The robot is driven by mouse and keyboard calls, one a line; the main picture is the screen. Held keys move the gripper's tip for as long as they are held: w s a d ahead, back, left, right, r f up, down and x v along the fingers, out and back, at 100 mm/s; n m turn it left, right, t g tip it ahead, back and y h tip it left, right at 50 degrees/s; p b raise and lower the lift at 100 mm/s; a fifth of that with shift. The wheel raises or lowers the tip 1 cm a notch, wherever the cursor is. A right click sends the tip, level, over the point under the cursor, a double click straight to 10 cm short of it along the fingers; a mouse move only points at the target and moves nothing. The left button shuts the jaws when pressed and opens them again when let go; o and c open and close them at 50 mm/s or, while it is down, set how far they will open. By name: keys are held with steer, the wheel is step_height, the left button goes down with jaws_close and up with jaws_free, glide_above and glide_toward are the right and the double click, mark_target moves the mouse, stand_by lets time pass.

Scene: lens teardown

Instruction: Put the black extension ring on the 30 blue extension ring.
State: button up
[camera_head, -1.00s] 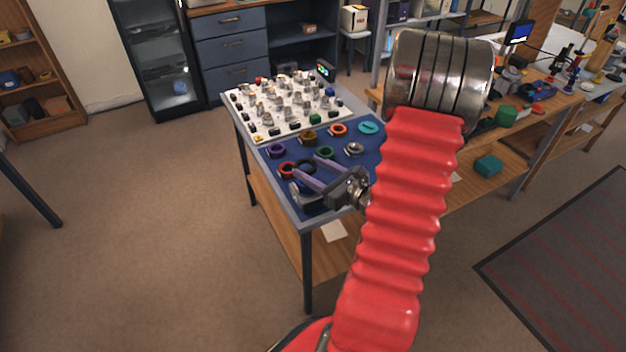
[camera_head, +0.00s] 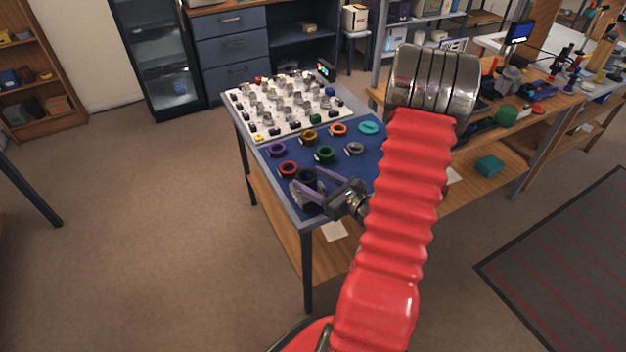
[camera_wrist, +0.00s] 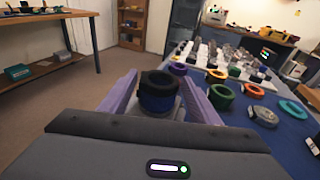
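The black extension ring (camera_wrist: 158,78) is between the purple fingers of my gripper (camera_wrist: 159,88) in the wrist view. The fingers lie close along both its sides and appear shut on it. The 30 blue extension ring (camera_wrist: 157,99) is directly below it, dark blue, above a grey base (camera_wrist: 169,112). The black ring looks seated or nearly seated on the blue one; any thin gap cannot be made out. In the head view, my gripper (camera_head: 305,176) is at the table's front left corner with the black ring (camera_head: 306,174) between its fingertips.
On the blue mat (camera_head: 335,172) stand red (camera_head: 288,169), green (camera_head: 325,155), purple (camera_head: 277,150), orange, grey and turquoise rings. A white board (camera_head: 250,118) with several small parts lies behind. The table's front edge is close to my gripper.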

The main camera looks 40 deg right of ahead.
steer(key=shift+o, duration=1.3)
steer(key=shift+r, duration=0.15)
steer(key=s+r, duration=0.1)
steer(key=s, duration=1.1)
steer(key=shift+d+r, duration=0.15)
steer(key=shift+r, duration=0.2)
